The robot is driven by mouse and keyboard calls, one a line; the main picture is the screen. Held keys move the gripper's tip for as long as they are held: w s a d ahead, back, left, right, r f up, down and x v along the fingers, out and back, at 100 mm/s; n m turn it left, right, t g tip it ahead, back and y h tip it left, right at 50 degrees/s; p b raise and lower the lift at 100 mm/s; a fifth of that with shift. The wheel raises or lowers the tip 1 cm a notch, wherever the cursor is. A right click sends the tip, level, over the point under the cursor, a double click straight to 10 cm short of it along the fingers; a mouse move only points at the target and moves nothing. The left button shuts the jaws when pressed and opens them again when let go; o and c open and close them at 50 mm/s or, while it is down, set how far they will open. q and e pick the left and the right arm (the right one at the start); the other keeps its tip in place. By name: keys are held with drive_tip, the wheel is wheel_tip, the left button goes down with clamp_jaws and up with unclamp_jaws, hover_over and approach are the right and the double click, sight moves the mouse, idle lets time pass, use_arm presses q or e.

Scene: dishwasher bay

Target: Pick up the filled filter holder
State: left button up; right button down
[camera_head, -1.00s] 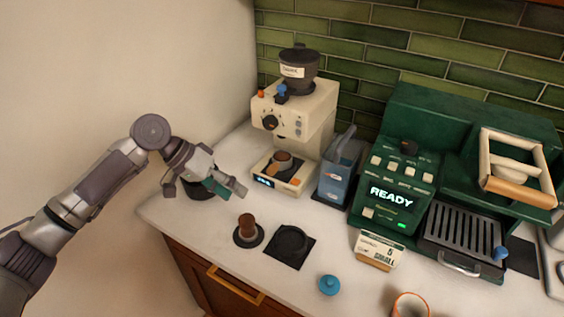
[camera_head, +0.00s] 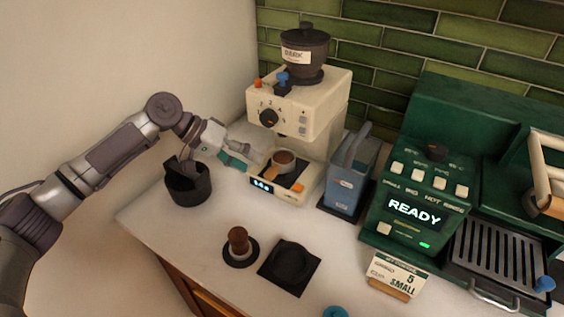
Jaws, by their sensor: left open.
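The filter holder (camera_head: 285,158) sits on the scale under the cream grinder (camera_head: 297,100). Its round basket looks filled with brown grounds, and its short wooden handle (camera_head: 271,173) points to the front left. The scale display (camera_head: 262,186) is lit. My left gripper (camera_head: 257,152) comes in from the left with teal-padded fingers. It is open and just left of the filter holder, close to the handle. I cannot tell whether it touches it. My right gripper is not in view.
A black bin (camera_head: 190,190) stands below my left wrist. A tamper (camera_head: 238,243) and a black square mat (camera_head: 289,280) lie in front. A blue container (camera_head: 345,180) stands right of the grinder, then the green coffee machine (camera_head: 415,175) and a card sign (camera_head: 396,275).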

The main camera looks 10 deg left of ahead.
sight(279, 167)
use_arm(q)
drive_tip(key=shift+p+x, duration=0.45)
drive_tip(key=shift+x, duration=0.55)
drive_tip(key=p+x, duration=0.1)
drive_tip(key=x, duration=0.2)
drive_tip(key=shift+w+d+f, duration=0.15)
drive_tip(key=shift+w+d, duration=0.05)
drive_tip(key=shift+d, duration=0.05)
drive_tip(key=shift+d+f, duration=0.15)
drive_tip(key=shift+f, duration=0.05)
drive_tip(key=shift+c, duration=0.7)
drive_tip(key=c, duration=0.8)
clamp_jaws()
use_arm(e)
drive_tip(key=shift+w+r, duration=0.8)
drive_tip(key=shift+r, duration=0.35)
